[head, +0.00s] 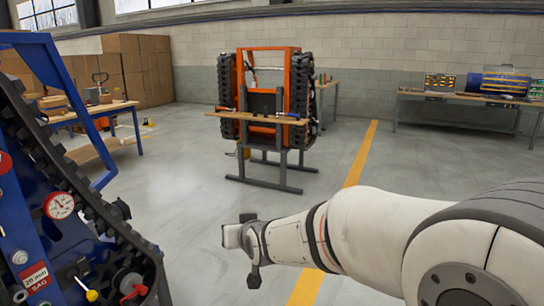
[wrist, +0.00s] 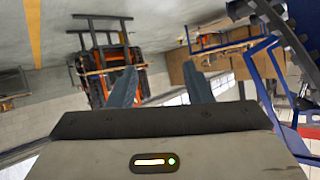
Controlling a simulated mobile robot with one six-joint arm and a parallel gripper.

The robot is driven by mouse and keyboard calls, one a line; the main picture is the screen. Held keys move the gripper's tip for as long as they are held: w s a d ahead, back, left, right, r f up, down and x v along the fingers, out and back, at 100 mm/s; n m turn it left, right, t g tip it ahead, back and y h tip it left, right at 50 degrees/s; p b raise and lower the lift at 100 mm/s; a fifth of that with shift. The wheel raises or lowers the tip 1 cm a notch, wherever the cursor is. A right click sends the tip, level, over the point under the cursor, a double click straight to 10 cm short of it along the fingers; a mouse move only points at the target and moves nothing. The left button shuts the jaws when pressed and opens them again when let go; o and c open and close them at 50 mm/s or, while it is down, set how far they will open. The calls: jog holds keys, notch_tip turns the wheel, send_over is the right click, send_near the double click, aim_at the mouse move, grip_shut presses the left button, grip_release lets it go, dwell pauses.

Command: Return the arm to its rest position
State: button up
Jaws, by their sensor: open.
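My arm (head: 360,235) reaches in from the lower right of the head view, stretched to the left over the floor. My gripper (head: 240,240) is at its end, in the lower middle. In the wrist view, the two fingers of my gripper (wrist: 162,85) stand apart with nothing between them. It is clear of the blue tracked carrier (head: 80,215) on the left, with a visible gap between them. The wrist picture appears upside down.
The blue carrier's track, gauge (head: 60,205) and frame fill the left side. An orange tracked carrier (head: 270,85) stands farther back behind a trestle (head: 272,180). Workbenches (head: 470,97) line the back right. The grey floor around the yellow line (head: 361,155) is clear.

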jog(key=s+d+r+m+g+h+p, duration=0.1)
jog(key=s+d+r+g+h+p, duration=0.2)
jog(key=s+d, duration=0.4)
jog(key=s+d+r+m+g+h+p, duration=0.1)
jog(key=s+d+r+p, duration=0.25)
jog(key=d, duration=0.45)
jog(key=s+d+r+g+p, duration=0.1)
jog(key=s+d+g+p, duration=0.1)
jog(key=s+d, duration=0.2)
jog(key=s+d+r+m+g+h+p, duration=0.1)
jog(key=s+d+g+p, duration=0.1)
jog(key=s, duration=0.9)
jog(key=shift+d+g+p, duration=0.4)
jog(key=shift+d+p, duration=0.4)
jog(key=shift+d, duration=0.25)
jog(key=shift+s+f, duration=0.1)
jog(key=shift+c, duration=0.9)
